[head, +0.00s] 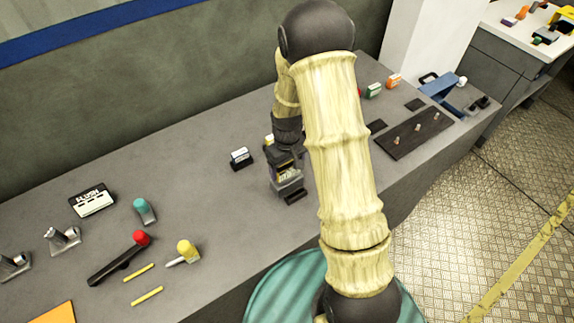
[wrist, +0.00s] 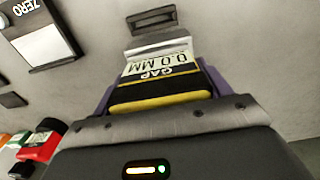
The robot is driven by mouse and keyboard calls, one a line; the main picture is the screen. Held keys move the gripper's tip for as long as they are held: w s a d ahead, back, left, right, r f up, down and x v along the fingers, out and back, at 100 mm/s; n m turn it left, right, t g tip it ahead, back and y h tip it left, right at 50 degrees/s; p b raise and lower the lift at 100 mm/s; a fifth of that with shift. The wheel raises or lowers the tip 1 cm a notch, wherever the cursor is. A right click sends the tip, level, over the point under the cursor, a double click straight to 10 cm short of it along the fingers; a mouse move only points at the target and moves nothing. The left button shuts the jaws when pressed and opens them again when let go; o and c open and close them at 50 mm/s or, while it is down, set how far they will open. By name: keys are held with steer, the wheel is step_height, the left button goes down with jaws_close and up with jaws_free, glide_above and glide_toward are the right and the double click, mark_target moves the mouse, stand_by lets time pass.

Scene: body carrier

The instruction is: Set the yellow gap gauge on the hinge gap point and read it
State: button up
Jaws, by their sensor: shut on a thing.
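My gripper (head: 283,163) is shut on the gap gauge (head: 285,178), over the bench left of my forearm. In the wrist view the gauge (wrist: 160,82) sits between purple fingers, black with a yellow band. Its display reads "GAP 0.0 MM". Its silver front end points at a small dark slotted piece (wrist: 152,18); I cannot tell whether they touch. In the head view a small dark block (head: 295,197) lies by the gauge's lower end. No label marks the hinge gap point; I cannot tell which spot it is.
A small black-and-white block (head: 241,158) stands left of the gauge. A "FLUSH" panel (head: 92,200), a red-knobbed lever (head: 122,256) and a yellow-knobbed piece (head: 184,252) lie further left. A dark board with pegs (head: 412,136) is at right.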

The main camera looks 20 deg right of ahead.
steer(key=shift+f, duration=0.1)
steer(key=o, duration=1.8)
step_height(320, 180, up, 17)
steer(key=shift+r+b, duration=0.2)
steer(key=shift+b, duration=0.85)
steer(key=s+f+m+t, duration=0.1)
steer(key=s, duration=0.3)
steer(key=s+f+m, duration=0.1)
steer(key=s, duration=0.4)
steer(key=s+f+m+t, duration=0.1)
steer(key=s, duration=0.4)
steer(key=shift+s+m+t, duration=0.15)
steer(key=shift+m+t, duration=0.15)
